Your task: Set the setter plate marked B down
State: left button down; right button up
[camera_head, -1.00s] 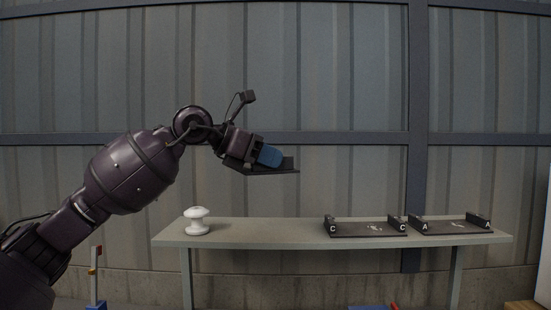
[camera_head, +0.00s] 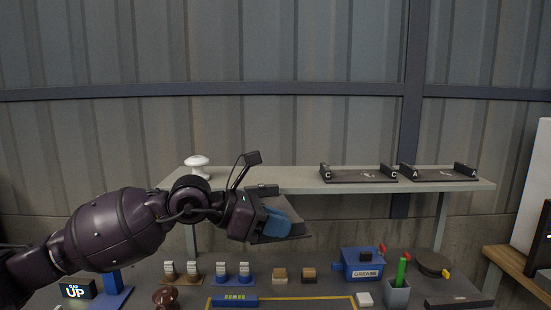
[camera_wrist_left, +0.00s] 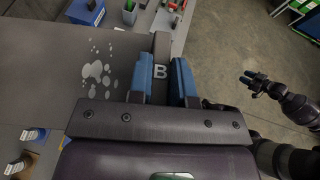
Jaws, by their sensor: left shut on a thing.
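My left gripper (camera_head: 268,222), with blue fingers, is shut on the setter plate marked B (camera_head: 297,232), a dark flat plate. In the head view it is held above the workbench and in front of the shelf. In the left wrist view, the raised end wall with the white B (camera_wrist_left: 160,72) is between the blue fingers, and the plate's spotted surface (camera_wrist_left: 60,60) reaches left. My right gripper (camera_wrist_left: 254,83) shows small at the right of the left wrist view, away from the plate; its opening is unclear.
Plates C (camera_head: 357,177) and A (camera_head: 437,175) and a white insulator (camera_head: 198,164) stand on the shelf (camera_head: 270,182), with free room between the insulator and C. The bench below carries insulator pieces, a yellow-outlined area (camera_head: 320,299), a blue grease box (camera_head: 362,265) and a grey cup (camera_head: 397,292).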

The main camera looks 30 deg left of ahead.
pick_arm(q)
jog(key=s+d+f+m, duration=0.1)
jog(key=s+d+f, duration=0.1)
jog(key=f, duration=0.7)
jog(key=s+d+f+g+h, duration=0.1)
jog(key=s+d+f, duration=0.2)
jog(key=f, duration=0.6)
jog(key=shift+s+d+f+m, duration=0.15)
jog(key=shift+d+f+m, duration=0.2)
jog(key=shift+d, duration=0.55)
jog(key=shift+r, duration=0.1)
jog(key=shift+a, duration=0.15)
